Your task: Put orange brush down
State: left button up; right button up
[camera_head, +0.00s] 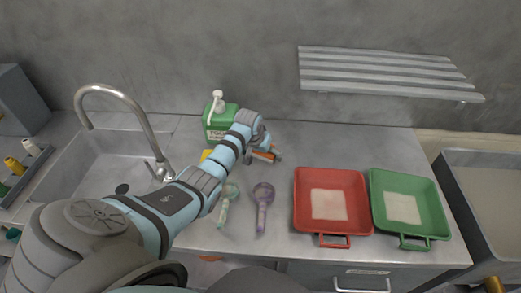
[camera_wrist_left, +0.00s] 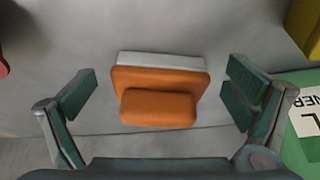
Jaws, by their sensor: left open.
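The orange brush (camera_wrist_left: 160,85) lies on the grey counter in the left wrist view, with an orange block, a smaller orange grip and a pale strip along its far edge. My left gripper (camera_wrist_left: 158,95) is open, its two green-padded fingers on either side of the brush with gaps to both sides. In the head view the orange brush (camera_head: 263,155) shows partly beside my left gripper (camera_head: 265,150), near the back of the counter. My right gripper does not show in either view.
A green bottle (camera_head: 218,122) stands behind my left arm. A green scoop (camera_head: 228,203) and a purple scoop (camera_head: 263,203) lie in front. A red tub (camera_head: 300,200) and a green tub (camera_head: 436,225) stand to the right. A sink (camera_head: 75,170) is at left; a slatted shelf (camera_head: 385,72) hangs above.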

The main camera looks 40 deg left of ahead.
pick_arm(q)
jog(key=p+v, duration=0.3)
jog(key=v, duration=0.9)
jog(key=shift+w, duration=0.1)
